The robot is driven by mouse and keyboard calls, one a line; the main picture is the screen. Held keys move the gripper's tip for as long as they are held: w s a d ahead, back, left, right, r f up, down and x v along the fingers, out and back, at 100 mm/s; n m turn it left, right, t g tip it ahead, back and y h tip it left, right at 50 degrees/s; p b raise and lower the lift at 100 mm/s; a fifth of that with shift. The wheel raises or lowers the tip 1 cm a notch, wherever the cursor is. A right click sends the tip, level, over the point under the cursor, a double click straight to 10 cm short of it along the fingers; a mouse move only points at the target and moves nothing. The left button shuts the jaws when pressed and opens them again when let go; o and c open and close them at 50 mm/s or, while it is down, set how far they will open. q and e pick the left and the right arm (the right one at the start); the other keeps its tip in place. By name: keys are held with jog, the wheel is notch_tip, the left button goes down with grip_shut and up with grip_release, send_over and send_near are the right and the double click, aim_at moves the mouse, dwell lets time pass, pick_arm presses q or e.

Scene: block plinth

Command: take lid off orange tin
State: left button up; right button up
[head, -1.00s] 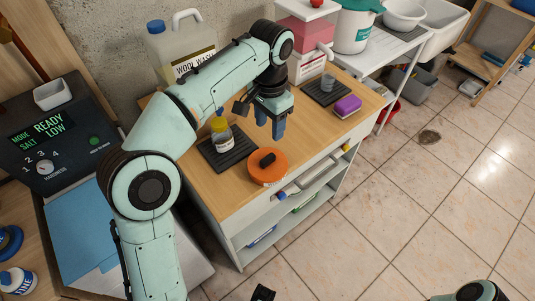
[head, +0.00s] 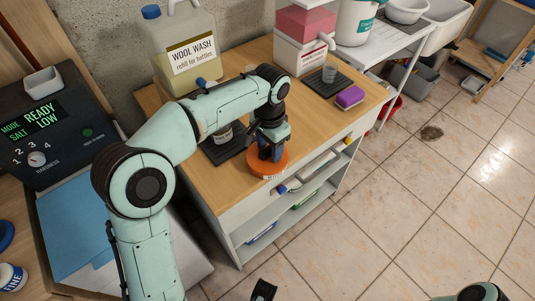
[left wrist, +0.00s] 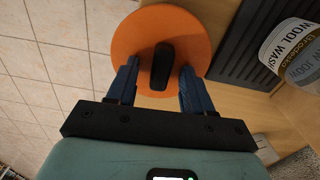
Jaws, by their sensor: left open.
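The orange tin (head: 266,172) stands near the front edge of the wooden counter, its round orange lid facing up. In the left wrist view the lid (left wrist: 130,40) fills the upper middle, with a black oblong knob (left wrist: 161,67) at its centre. My left gripper (head: 269,153) is over the tin, pointing down. In the left wrist view its two blue fingers (left wrist: 157,88) are open, one on each side of the knob, with a gap on both sides. The tin's body below the lid is mostly hidden. A part of my right arm (head: 478,292) shows at the bottom right; its jaws cannot be made out.
A wool wash bottle (left wrist: 290,50) stands on a dark ribbed mat (left wrist: 243,38) beside the tin. A large wool wash jug (head: 185,62) is at the back left. A purple sponge (head: 350,97) and another dark mat (head: 316,86) lie to the right. Bare counter (head: 312,122) separates them from the tin.

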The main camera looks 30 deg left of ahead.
pick_arm(q)
jog(key=shift+c, duration=0.3)
grip_shut()
jog(key=shift+r, duration=0.1)
